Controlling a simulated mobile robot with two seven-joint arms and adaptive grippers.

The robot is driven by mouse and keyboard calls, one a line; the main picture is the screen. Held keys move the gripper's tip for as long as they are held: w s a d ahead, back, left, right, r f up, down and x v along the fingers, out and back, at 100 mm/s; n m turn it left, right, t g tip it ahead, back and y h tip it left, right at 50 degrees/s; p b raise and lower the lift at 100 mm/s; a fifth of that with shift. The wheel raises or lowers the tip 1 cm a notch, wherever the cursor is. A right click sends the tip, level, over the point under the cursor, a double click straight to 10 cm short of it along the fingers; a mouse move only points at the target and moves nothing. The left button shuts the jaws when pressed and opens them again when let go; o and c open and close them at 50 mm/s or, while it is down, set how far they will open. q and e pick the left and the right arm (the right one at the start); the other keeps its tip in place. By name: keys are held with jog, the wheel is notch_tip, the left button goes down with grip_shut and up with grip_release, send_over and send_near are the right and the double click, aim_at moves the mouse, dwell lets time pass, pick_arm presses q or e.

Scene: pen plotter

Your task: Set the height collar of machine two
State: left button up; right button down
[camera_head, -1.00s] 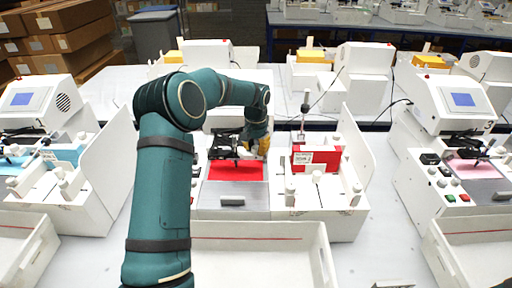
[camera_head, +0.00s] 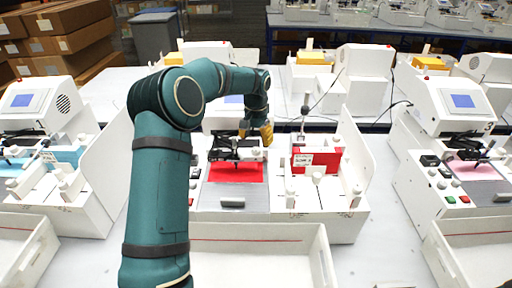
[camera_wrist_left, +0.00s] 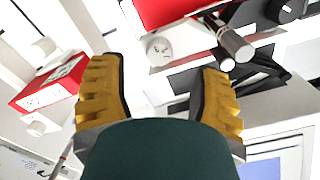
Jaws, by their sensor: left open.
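The middle machine, between the one marked 3 on the right and another on the left, has a red sheet (camera_head: 235,173) on its bed. A dark pen carriage (camera_head: 232,149) spans the bed's back edge. My left gripper (camera_head: 257,136) is above the carriage's right end, open and empty. In the left wrist view its yellow fingers (camera_wrist_left: 160,66) are spread. A round white knob (camera_wrist_left: 160,51) shows beyond and between the fingertips, apart from them. A metal cylinder with a knurled dark part (camera_wrist_left: 229,40) lies right of the knob. I cannot tell which part is the height collar. My right gripper is not in view.
A red box with a white label (camera_head: 325,157) stands in the machine's right bay, beside a tall white side panel (camera_head: 358,150). An empty white tray (camera_head: 255,262) is in front. Similar machines stand left and right (camera_head: 455,165).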

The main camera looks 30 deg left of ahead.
aim_at(256, 149)
pick_arm(q)
notch_tip(256, 149, up, 7)
dwell(0.3)
jog(key=shift+s, duration=0.1)
dwell(0.4)
